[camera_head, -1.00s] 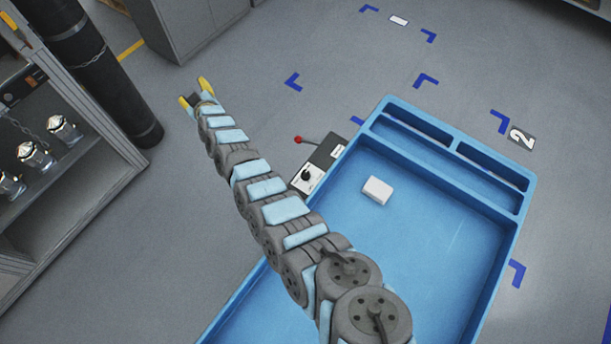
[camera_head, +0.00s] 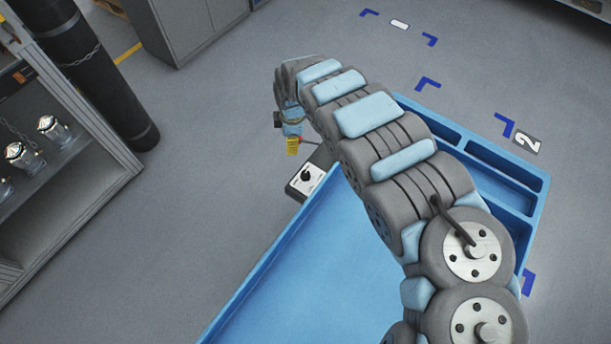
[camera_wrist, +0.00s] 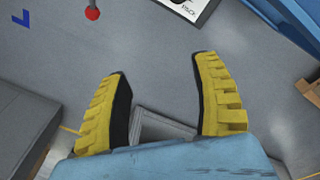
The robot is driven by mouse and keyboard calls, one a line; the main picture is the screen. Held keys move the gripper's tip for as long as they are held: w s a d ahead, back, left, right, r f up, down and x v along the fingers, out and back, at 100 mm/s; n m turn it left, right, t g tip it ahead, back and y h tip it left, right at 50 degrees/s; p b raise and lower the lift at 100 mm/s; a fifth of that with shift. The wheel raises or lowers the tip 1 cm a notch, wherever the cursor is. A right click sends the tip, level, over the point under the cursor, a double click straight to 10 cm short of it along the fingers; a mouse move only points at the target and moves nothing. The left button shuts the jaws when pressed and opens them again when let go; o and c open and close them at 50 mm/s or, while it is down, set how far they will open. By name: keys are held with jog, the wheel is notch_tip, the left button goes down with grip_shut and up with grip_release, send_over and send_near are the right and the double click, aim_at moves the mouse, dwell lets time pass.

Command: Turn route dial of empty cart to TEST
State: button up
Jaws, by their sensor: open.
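The blue cart (camera_head: 310,270) stands at the centre right in the head view, partly hidden by my arm. A small panel with a white face (camera_head: 301,188) is at its left edge, with a black round route dial (camera_head: 306,175) on it. My gripper (camera_head: 293,147) hangs just above and left of the panel, fingers pointing down. In the wrist view its yellow fingers (camera_wrist: 160,105) are open and empty over grey floor. The panel's edge (camera_wrist: 187,8) shows at the top of the wrist view, with the dial mostly cut off. I cannot read the dial's setting.
A lever with a red knob (camera_wrist: 92,13) sticks out beside the panel. A shelf with several metal and glass housings (camera_head: 55,130) and a dark cylinder (camera_head: 95,75) stand at left. A grey cabinet (camera_head: 190,25) is behind. The floor left of the cart is clear.

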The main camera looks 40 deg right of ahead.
jog(key=g, duration=0.1)
send_near(305, 173)
jog(key=f+b, duration=0.1)
jog(key=f, duration=0.2)
jog(key=f+b, duration=0.1)
jog(key=f, duration=0.2)
jog(key=f+b, duration=0.1)
jog(key=f, duration=0.2)
jog(key=shift+w+f, duration=0.2)
jog(key=shift+w, duration=0.05)
jog(key=shift+s+f, duration=0.1)
jog(key=shift+f, duration=0.55)
jog(key=shift+d, duration=0.1)
grip_shut()
